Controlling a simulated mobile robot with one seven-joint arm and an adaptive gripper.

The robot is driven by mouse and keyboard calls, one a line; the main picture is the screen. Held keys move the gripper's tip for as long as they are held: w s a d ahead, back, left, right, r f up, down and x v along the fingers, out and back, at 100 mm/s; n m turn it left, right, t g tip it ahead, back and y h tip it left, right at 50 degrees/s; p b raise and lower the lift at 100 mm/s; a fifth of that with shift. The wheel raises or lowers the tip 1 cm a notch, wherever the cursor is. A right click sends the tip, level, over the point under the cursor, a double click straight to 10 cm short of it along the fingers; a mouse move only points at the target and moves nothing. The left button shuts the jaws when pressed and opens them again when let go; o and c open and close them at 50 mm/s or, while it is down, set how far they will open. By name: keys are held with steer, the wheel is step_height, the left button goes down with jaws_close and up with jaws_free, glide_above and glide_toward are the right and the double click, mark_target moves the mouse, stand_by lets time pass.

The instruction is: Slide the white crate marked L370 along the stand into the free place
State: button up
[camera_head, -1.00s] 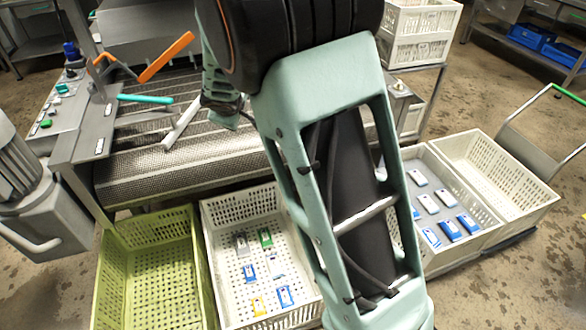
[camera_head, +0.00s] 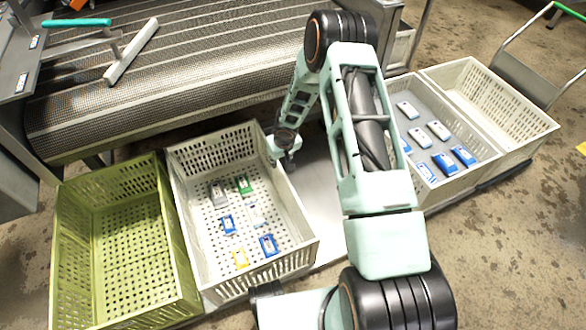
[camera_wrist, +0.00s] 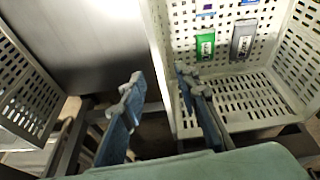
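A white crate (camera_head: 215,285) with several small packs in it stands left of centre in the head view; it also shows in the wrist view (camera_wrist: 160,70). I cannot read a mark on it. To its right is a bare metal place (camera_head: 318,190) on the stand, partly hidden by my arm; it also shows in the wrist view (camera_wrist: 85,40). My gripper (camera_head: 286,148) is at the crate's right far side. In the wrist view my gripper (camera_wrist: 158,103) is open, with the crate's wall between its fingers in the picture. I cannot tell whether they touch it.
A green crate (camera_head: 62,250) stands close on the left of the white crate. A grey-white crate (camera_head: 470,172) with several packs stands right of the bare place. An empty white crate (camera_head: 520,140) on a trolley is beyond it. A mesh conveyor (camera_head: 200,75) runs behind.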

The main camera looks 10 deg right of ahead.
mark_target(281, 176)
steer(key=f, duration=0.2)
steer(key=f+m, duration=0.1)
steer(key=shift+s+d, duration=0.3)
steer(key=shift+d, duration=0.1)
steer(key=shift+f, duration=0.1)
steer(key=b+x, duration=0.3)
steer(key=x, duration=0.7)
steer(key=shift+a+f+b, duration=0.15)
steer(key=shift+f+b, duration=0.15)
steer(key=shift+f, duration=0.05)
jaws_close()
